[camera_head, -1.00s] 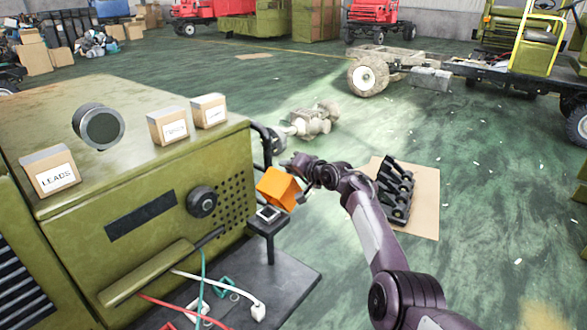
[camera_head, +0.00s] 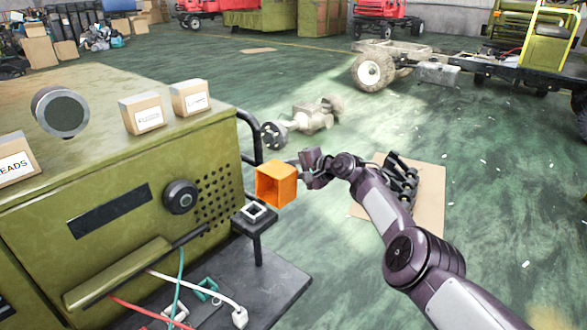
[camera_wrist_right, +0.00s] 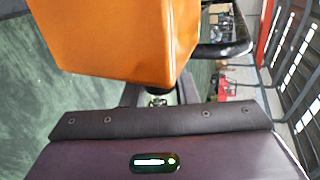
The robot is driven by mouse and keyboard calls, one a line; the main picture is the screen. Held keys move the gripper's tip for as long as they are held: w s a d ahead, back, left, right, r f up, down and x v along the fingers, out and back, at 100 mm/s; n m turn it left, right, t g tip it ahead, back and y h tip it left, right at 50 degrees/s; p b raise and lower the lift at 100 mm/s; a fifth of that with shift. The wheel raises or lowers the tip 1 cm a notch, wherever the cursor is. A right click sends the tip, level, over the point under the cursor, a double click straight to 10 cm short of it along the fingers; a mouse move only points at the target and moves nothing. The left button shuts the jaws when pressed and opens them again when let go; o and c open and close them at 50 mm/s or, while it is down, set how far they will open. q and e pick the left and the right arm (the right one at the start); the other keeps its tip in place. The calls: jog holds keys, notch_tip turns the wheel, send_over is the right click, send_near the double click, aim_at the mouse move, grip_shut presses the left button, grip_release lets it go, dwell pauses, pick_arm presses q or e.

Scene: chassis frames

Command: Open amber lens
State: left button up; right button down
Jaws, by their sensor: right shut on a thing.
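The amber lens (camera_head: 276,184) is a hollow orange box. In the head view its open side faces the camera, and it is up off the small black stand. The stand has a pale square seat (camera_head: 254,212) on top, just lower left of the lens. My right gripper (camera_head: 304,178) is shut on the lens from its right side. In the right wrist view the lens (camera_wrist_right: 130,35) fills the upper left and hides most of the fingers. My left gripper is not in view.
A green cabinet (camera_head: 120,220) with a black knob (camera_head: 181,196) stands at left, with small boxes (camera_head: 141,113) and a dark cylinder (camera_head: 60,112) on top. Cables (camera_head: 178,280) lie below the stand. A cardboard sheet (camera_head: 430,195) lies right of my arm.

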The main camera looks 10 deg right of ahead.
jog(key=shift+d, duration=0.15)
jog(key=c, duration=1.2)
grip_release()
jog(key=shift+f, duration=0.1)
jog(key=shift+s+d+r+p, duration=0.15)
jog(key=shift+r+p, duration=0.1)
jog(key=shift+p, duration=0.15)
jog(key=p+v, duration=0.2)
jog(key=v, duration=0.5)
jog(key=shift+p, duration=0.3)
